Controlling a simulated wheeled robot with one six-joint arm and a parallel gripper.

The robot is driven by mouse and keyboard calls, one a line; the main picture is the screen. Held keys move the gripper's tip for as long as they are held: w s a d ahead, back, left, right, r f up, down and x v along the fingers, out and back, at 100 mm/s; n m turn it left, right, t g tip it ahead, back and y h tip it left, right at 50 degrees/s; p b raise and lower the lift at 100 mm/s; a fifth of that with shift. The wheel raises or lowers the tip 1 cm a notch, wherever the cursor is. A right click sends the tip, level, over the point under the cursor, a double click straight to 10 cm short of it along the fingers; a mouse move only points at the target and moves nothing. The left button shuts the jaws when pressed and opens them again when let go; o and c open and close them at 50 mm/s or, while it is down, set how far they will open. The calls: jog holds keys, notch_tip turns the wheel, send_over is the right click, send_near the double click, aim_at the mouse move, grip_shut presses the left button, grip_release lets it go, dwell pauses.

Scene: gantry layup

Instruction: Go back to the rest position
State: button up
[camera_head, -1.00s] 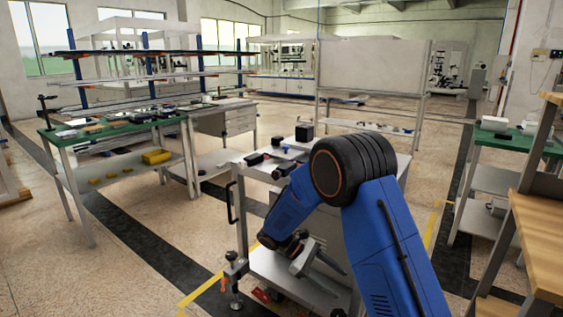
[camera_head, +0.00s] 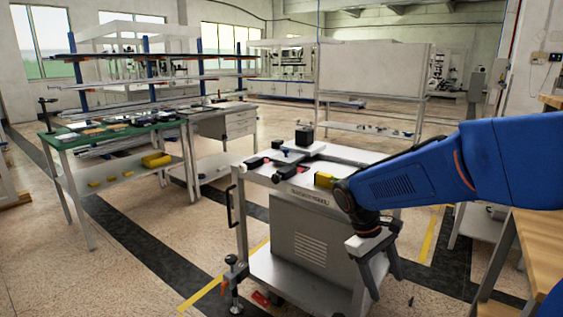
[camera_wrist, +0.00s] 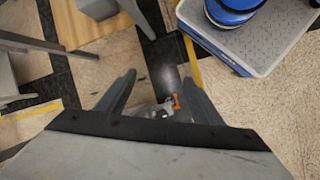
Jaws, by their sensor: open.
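My gripper (camera_head: 384,278) hangs fingers-down beside the right front of the grey cart (camera_head: 312,208) in the head view. In the wrist view its two fingers (camera_wrist: 158,90) are spread apart. Nothing is held between them. A small grey and orange item (camera_wrist: 170,105) shows beyond the fingertips, lower down; I cannot tell what it is. My blue arm reaches in from the right and hides part of the right side of the scene.
A green-topped bench (camera_head: 110,133) with parts is at left. A wooden-topped workbench (camera_head: 540,240) stands close at right. The floor left of the cart is open.

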jog(key=s+d+r+m+t+y, duration=0.1)
jog(key=s+r+m+t+y, duration=0.1)
jog(key=s, duration=0.6)
jog(key=s+d+r+m+t+y, duration=0.1)
jog(key=s+r+m+t+y, duration=0.1)
jog(key=s+t, duration=0.3)
jog(key=shift+s+d+r+m, duration=0.35)
jog(key=shift+s+m, duration=0.45)
jog(key=shift+s, duration=1.35)
jog(key=shift+a, duration=0.1)
